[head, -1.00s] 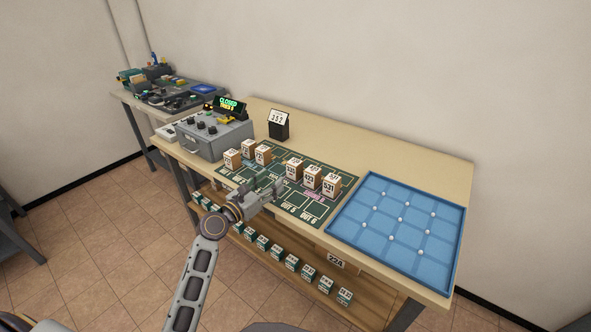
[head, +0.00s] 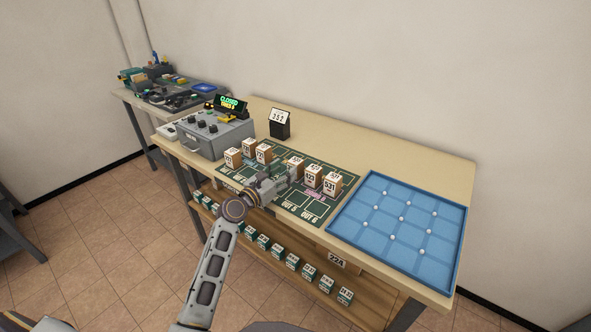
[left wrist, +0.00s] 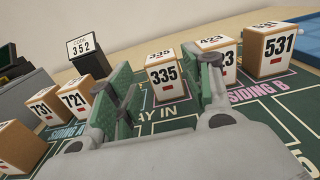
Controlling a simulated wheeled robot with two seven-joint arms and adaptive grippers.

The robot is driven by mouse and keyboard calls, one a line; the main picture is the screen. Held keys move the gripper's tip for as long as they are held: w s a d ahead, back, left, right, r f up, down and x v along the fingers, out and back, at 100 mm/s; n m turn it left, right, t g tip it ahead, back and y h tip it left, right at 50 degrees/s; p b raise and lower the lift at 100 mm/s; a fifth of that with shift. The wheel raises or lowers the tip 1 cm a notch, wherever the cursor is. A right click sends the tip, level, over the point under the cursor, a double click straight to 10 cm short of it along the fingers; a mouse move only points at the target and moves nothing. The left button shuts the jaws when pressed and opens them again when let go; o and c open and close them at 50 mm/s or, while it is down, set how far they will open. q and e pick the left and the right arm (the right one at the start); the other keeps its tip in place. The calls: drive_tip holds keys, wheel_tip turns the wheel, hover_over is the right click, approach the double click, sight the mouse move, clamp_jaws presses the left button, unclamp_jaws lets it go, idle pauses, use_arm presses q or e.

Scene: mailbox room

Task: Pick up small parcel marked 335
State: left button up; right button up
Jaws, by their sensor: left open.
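The small parcel marked 335 (left wrist: 164,77) is a white-topped brown box standing upright on the green mat. In the left wrist view it stands ahead of my left gripper (left wrist: 165,92), between the two open fingers as seen from the camera and apart from the left one. In the head view the parcel (head: 294,164) is partly hidden by my gripper (head: 284,178), which is low over the mat. Whether the right finger touches the parcel I cannot tell. My right gripper is not in view.
Parcels 423 (left wrist: 220,50) and 531 (left wrist: 270,52) stand close on the right. Parcels 731 (left wrist: 43,106) and 721 (left wrist: 77,94) stand left. A black sign reading 352 (head: 279,123) is behind. A blue tray (head: 355,243) lies right of the green mat (head: 300,207).

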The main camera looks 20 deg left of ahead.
sight(292, 166)
use_arm(q)
drive_tip(key=shift+x, duration=1)
drive_tip(key=shift+w, duration=0.1)
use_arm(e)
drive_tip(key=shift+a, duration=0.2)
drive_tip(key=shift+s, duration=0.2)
use_arm(q)
drive_tip(key=shift+w+d, duration=0.1)
drive_tip(key=shift+w, duration=0.05)
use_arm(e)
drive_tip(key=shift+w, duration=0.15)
use_arm(q)
drive_tip(key=shift+b+x, duration=0.35)
drive_tip(key=shift+x, duration=0.6)
drive_tip(key=shift+w+d+f, duration=0.15)
drive_tip(key=shift+w+d, duration=0.15)
drive_tip(key=shift+w, duration=0.35)
drive_tip(key=shift+w+d, duration=0.15)
drive_tip(key=shift+w, duration=0.35)
drive_tip(key=shift+w+d, duration=0.1)
drive_tip(key=shift+w, duration=0.15)
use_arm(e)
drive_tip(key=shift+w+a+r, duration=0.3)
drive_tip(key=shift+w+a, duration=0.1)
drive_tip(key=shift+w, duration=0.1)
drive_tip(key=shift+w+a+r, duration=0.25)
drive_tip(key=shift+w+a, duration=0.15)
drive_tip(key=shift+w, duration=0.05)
